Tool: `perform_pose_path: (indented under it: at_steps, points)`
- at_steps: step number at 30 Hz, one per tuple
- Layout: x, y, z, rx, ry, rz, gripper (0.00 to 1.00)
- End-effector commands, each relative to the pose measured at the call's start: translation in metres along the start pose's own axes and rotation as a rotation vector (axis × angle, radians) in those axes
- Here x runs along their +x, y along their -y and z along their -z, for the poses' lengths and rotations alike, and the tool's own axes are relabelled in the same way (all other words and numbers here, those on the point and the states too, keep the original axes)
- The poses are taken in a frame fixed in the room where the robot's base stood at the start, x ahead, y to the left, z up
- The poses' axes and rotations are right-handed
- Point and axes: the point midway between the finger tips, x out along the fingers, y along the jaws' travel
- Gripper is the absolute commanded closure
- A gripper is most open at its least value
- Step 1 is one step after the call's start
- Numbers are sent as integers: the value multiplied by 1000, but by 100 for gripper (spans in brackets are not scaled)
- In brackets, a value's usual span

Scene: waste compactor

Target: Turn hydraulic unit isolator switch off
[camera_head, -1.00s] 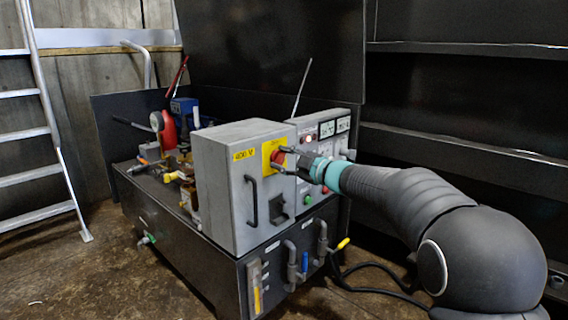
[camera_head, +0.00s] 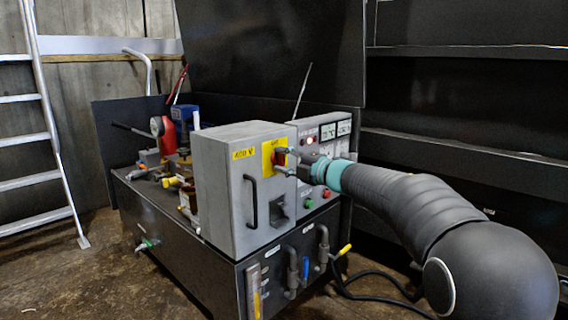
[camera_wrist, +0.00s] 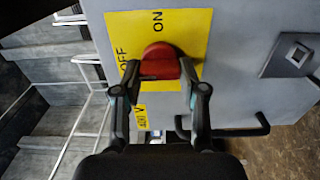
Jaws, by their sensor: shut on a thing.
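The isolator switch is a red knob (camera_wrist: 160,62) on a yellow plate (camera_wrist: 200,28) on the grey cabinet's front. The plate is marked ON and OFF, and the wrist view shows it turned on its side. In the head view the red knob (camera_head: 281,157) shows only as a small patch behind my fingers. My gripper (camera_wrist: 159,69) is shut on the knob, with one finger on each side of it; it also shows in the head view (camera_head: 280,163). I cannot tell exactly which mark the knob points to.
The grey cabinet (camera_head: 224,200) has a black handle (camera_head: 251,202) and a dark latch (camera_head: 279,208) below the switch. A control panel (camera_head: 330,165) with lights and meters stands just right. Pipes with valves (camera_head: 322,248) are lower down. A ladder (camera_head: 45,130) leans at left.

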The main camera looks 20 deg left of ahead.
Motion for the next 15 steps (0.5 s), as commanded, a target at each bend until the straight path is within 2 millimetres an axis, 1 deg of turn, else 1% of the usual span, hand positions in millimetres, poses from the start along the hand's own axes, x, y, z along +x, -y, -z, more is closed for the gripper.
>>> perform_pose_path:
  at_steps: [14,15]
  points:
    - [0,1,0,-16,-1,2,93]
    - [0,1,0,-16,-1,2,56]
